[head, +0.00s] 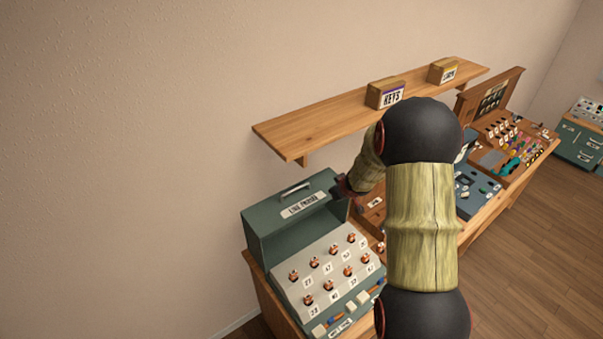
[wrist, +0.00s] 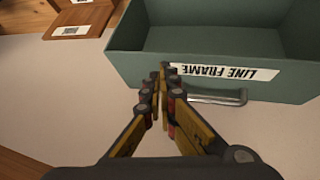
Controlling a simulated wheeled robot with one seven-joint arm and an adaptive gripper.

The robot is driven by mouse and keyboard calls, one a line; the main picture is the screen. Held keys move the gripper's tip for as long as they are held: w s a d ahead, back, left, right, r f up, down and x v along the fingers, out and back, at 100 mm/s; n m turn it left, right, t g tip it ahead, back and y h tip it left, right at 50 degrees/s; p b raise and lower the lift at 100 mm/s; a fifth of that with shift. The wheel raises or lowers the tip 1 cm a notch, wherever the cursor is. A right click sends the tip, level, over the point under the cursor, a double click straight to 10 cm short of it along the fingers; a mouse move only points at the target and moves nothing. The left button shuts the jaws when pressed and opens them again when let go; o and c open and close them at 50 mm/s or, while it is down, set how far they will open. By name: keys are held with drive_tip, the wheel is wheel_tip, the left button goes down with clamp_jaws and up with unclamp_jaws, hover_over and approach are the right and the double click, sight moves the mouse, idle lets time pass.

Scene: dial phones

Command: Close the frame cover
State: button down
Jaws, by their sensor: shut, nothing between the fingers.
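The frame cover (head: 263,217) is a green hinged lid standing raised at the back of the line frame unit (head: 298,259). It bears a white "LINE FRAME" label and a metal handle (head: 295,191) at its top edge. In the wrist view the cover (wrist: 130,58) fills the upper right, with its handle (wrist: 217,98) just right of the fingertips. My gripper (wrist: 163,82) is shut and empty, its tips close to the cover's edge beside the label. I cannot tell whether they touch it. In the head view my gripper (head: 345,188) is at the cover's right end, partly hidden.
The unit's sloped grey panel holds several numbered copper-coloured pegs. A wooden shelf (head: 300,123) with a "KEYS" box (head: 386,93) hangs on the wall above. Other desk panels (head: 475,194) stand to the right, partly behind my arm. Bare wall lies left of the unit.

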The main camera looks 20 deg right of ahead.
drive_tip(key=w+a+r+n+t+y, duration=0.1)
drive_tip(key=w+a+r+t+y, duration=0.15)
drive_tip(key=w+a, duration=0.2)
drive_tip(key=y, duration=0.1)
hover_over(300, 192)
drive_tip(key=f, duration=0.4)
drive_tip(key=shift+w, duration=0.2)
drive_tip(key=shift+s, duration=0.1)
